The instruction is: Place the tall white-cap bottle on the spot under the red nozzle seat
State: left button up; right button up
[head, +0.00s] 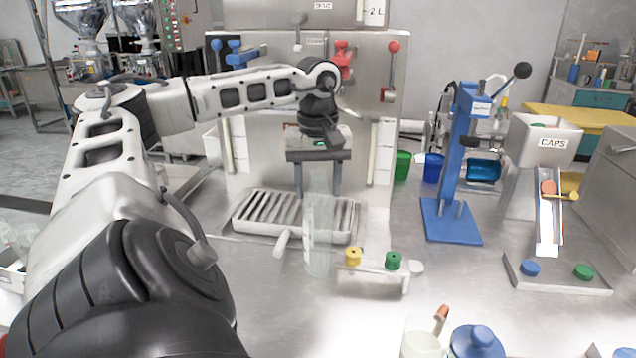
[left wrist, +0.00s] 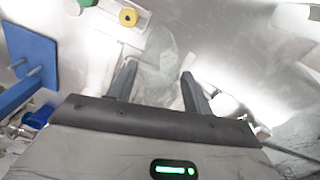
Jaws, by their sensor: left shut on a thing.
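A tall, clear bottle (head: 318,250) hangs below my left gripper (head: 319,192), which comes down from above and is shut on its upper part. Its cap cannot be made out. In the left wrist view the see-through bottle (left wrist: 160,55) lies between the two dark fingers (left wrist: 158,92). The red nozzle seat (head: 343,56) is on the steel machine's front, above and behind the gripper, partly covered by my wrist. Below it is a slatted drip tray (head: 262,214). In the head view the bottle overlaps the tray's front right part; whether it touches anything is unclear. My right gripper is not in view.
A blue nozzle seat (head: 240,54) is left of the red one. A small rack with yellow (head: 353,257) and green (head: 393,261) knobs stands just right of the bottle. A blue press (head: 452,225) and a caps chute (head: 547,215) are farther right. Bare table lies between.

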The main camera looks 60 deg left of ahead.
pick_arm(q)
jog(key=shift+f, duration=0.1)
jog(key=o, duration=1.2)
